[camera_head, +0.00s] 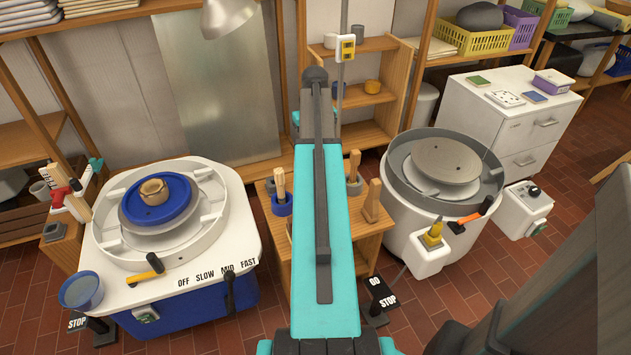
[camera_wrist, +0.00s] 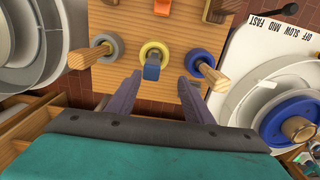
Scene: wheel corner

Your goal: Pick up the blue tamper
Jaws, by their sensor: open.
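The blue tamper (camera_wrist: 152,70) shows its blue end in the wrist view, standing in a yellow ring holder (camera_wrist: 155,52) on a small wooden stand. My gripper (camera_wrist: 162,80) is open, its two dark fingers apart. The blue end appears just beyond the fingertips, nearer the left finger in the picture. I cannot tell the exact height gap, and nothing is held. In the head view my arm covers the tamper and the gripper.
A wooden-handled tool in a blue ring holder (camera_wrist: 200,65) is close to the right finger. Another stands in a grey ring holder (camera_wrist: 104,47) to the left. The wooden stand (camera_head: 369,235) lies between the blue-based wheel (camera_head: 190,305) and the white wheel (camera_head: 400,215).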

